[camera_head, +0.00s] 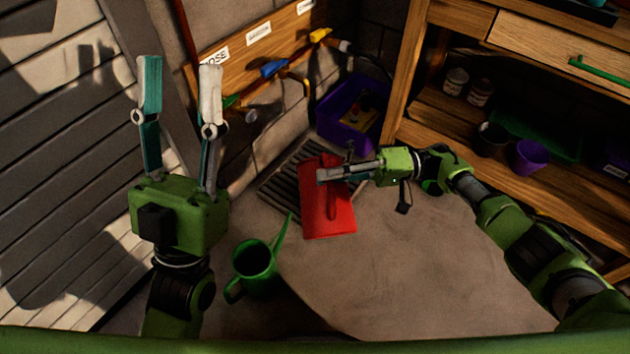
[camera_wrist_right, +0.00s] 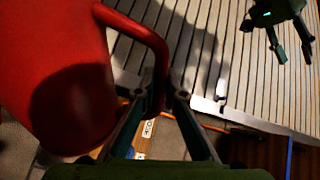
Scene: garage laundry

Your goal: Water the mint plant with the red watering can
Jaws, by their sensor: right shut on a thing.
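The red watering can (camera_head: 338,216) is over the floor near the middle of the head view. In the right wrist view its body (camera_wrist_right: 60,50) fills the left side, with a red handle loop running to the fingers. My right gripper (camera_head: 322,175) is shut on this handle; its fingertips also show in the right wrist view (camera_wrist_right: 163,85). The can's spout is not clearly visible. My left gripper (camera_head: 180,70) is open and empty, pointing up at the left. I cannot make out the mint plant in either view.
A green watering can (camera_head: 254,262) stands on the floor between my arms. A floor grate (camera_head: 285,182) lies behind the red can, with a purple crate (camera_head: 338,133) beyond. Wooden shelving at right holds a dark pot (camera_head: 491,139) and a purple pot (camera_head: 530,156).

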